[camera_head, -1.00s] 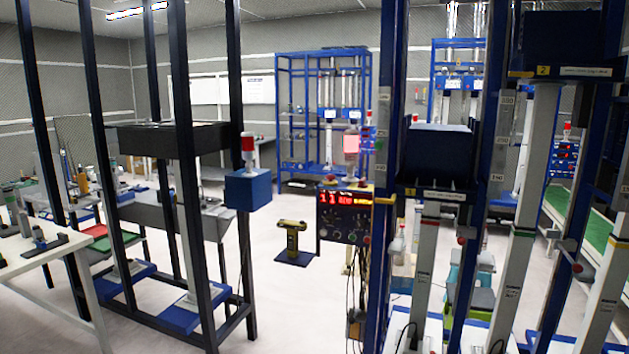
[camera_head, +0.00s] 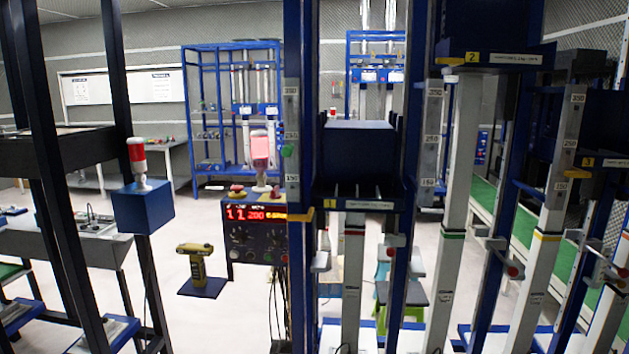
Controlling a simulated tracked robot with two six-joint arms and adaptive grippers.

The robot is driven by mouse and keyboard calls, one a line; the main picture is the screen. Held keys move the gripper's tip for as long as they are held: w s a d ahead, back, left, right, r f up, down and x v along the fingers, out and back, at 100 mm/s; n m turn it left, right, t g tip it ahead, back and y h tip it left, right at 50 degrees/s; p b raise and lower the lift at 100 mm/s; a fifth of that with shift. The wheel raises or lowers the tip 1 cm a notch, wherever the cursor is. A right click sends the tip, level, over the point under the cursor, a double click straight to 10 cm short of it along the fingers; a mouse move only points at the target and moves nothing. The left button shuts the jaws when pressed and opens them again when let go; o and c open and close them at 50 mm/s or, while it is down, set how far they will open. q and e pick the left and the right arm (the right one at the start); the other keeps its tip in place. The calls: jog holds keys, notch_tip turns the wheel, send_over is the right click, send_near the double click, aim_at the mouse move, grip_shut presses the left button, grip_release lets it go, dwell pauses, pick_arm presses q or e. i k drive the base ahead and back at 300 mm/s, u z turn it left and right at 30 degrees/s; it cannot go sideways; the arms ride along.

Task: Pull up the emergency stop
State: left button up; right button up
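A control box (camera_head: 256,228) with a red lit display stands left of the blue upright at the centre. A red mushroom-shaped button (camera_head: 237,188) sits on its top left corner and looks like an emergency stop. Another small red part shows at the top right, beside the base of a lit red and white lamp (camera_head: 260,150). Whether the button is pressed in or raised is too small to tell. Neither of my grippers is in view.
A blue frame with white columns (camera_head: 353,270) fills the centre and right. At left is a dark frame with a red-white lamp (camera_head: 137,156) on a blue box (camera_head: 143,206). A yellow device (camera_head: 195,262) stands on a dark plate. Pale floor is open around it.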

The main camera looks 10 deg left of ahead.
aim_at(237, 189)
jog(key=z, duration=0.2)
jog(key=i, duration=1.2)
jog(key=u, duration=0.45)
